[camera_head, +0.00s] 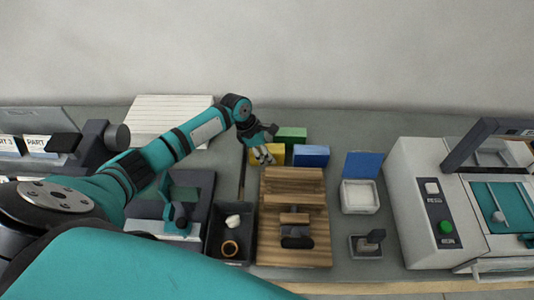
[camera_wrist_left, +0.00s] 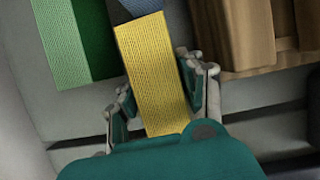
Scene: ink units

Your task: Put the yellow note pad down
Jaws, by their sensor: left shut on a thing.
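The yellow note pad (camera_wrist_left: 152,75) is between the fingers of my left gripper (camera_wrist_left: 160,92) in the left wrist view, and the fingers are shut on it. In the head view the yellow note pad (camera_head: 272,150) shows partly behind the left gripper (camera_head: 264,157), at the back of the table. A green block (camera_head: 291,136) is just behind it and a blue block (camera_head: 311,156) is just to its right. Whether the pad touches the table cannot be told. My right gripper is not in view.
A wooden stand (camera_head: 312,187) is just in front of the blocks. A dark tray (camera_head: 243,211) with a ring is to its left. A white container (camera_head: 360,197) and a large white machine (camera_head: 428,205) are to the right.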

